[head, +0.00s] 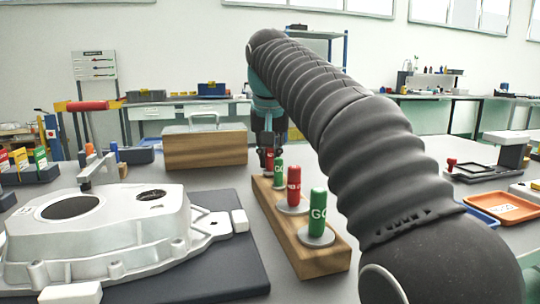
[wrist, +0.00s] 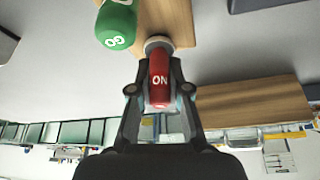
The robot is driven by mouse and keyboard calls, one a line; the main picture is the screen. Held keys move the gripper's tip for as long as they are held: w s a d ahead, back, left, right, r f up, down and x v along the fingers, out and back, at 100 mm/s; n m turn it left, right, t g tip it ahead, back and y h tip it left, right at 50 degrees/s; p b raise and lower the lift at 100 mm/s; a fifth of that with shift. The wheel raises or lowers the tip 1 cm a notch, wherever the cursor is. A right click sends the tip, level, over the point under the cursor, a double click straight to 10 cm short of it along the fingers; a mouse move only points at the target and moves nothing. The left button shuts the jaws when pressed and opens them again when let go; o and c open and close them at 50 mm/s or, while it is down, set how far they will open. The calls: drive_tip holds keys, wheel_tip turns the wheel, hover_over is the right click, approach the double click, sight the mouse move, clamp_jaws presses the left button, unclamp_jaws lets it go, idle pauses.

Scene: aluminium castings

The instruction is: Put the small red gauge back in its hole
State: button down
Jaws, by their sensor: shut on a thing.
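The small red gauge (wrist: 159,82), with white lettering, stands between the fingers of my gripper (wrist: 160,92) in the wrist view. My gripper is shut on it. Its grey collar (wrist: 157,42) shows at the end of the wooden block (wrist: 180,14); I cannot tell whether it is seated in its hole or just above it. In the head view my gripper (head: 268,146) is at the far end of the block (head: 322,257), and only a little of the red gauge shows. The small green gauge (head: 278,173) stands just nearer; it also shows in the wrist view (wrist: 115,26).
A larger red gauge (head: 294,187) and a larger green gauge (head: 318,206) stand nearer in the block. A casting (head: 110,238) lies on a dark mat (head: 240,262) to the left. A wooden box (head: 205,147) stands behind. An orange tray (head: 500,207) lies right.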

drive_tip(key=shift+f, duration=0.4)
drive_tip(key=c, duration=1.1)
unclamp_jaws()
drive_tip(key=shift+o, duration=0.2)
drive_tip(key=shift+r, duration=0.15)
drive_tip(key=v, duration=0.7)
drive_tip(key=shift+s+r, duration=0.1)
drive_tip(key=shift+s, duration=0.05)
